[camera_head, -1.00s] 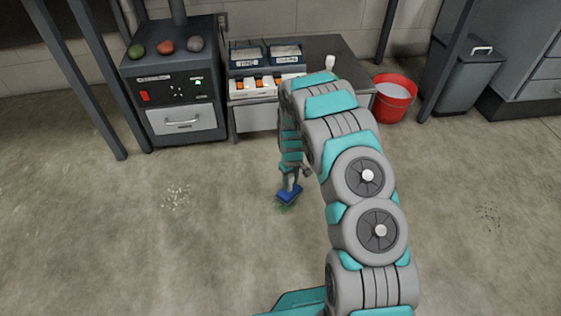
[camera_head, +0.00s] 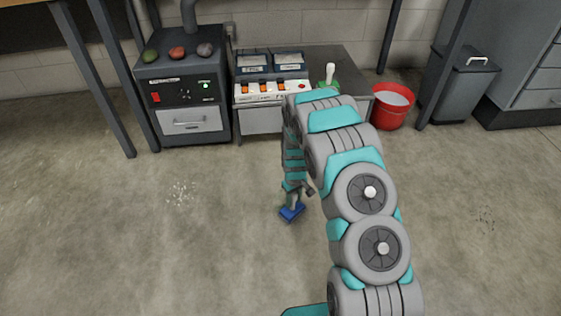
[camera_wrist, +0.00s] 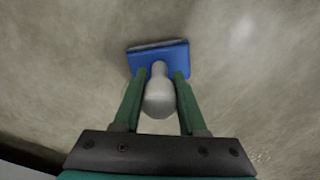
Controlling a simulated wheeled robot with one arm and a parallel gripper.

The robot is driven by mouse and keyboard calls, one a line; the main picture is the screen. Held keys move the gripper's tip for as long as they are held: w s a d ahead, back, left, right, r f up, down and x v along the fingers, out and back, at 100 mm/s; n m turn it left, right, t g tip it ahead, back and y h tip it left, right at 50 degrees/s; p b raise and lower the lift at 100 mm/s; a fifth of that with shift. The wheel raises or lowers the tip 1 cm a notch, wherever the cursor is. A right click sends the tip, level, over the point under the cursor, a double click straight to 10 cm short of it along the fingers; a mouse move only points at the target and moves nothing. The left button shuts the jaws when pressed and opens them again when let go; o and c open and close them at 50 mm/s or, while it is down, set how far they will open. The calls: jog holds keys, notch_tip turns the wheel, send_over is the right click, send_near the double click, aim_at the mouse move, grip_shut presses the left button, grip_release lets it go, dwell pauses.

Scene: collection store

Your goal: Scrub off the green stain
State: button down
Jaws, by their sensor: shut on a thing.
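My gripper (camera_wrist: 158,98) is shut on the pale, rounded handle (camera_wrist: 159,99) of a blue scrubbing brush (camera_wrist: 176,60). In the head view the blue brush (camera_head: 291,213) is at the floor, at the end of my lowered arm; whether it presses on the floor is hard to tell. No green stain shows on the floor around the brush in either current view. The floor directly under the brush is hidden.
White specks (camera_head: 182,193) lie on the floor to the left and dark specks (camera_head: 484,215) to the right. A black machine (camera_head: 184,92), a control bench (camera_head: 270,90), a red bucket (camera_head: 393,106) and a grey bin (camera_head: 463,84) stand along the wall. Open floor surrounds the brush.

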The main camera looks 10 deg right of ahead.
jog(key=shift+r+p, duration=0.75)
jog(key=shift+r, duration=3.25)
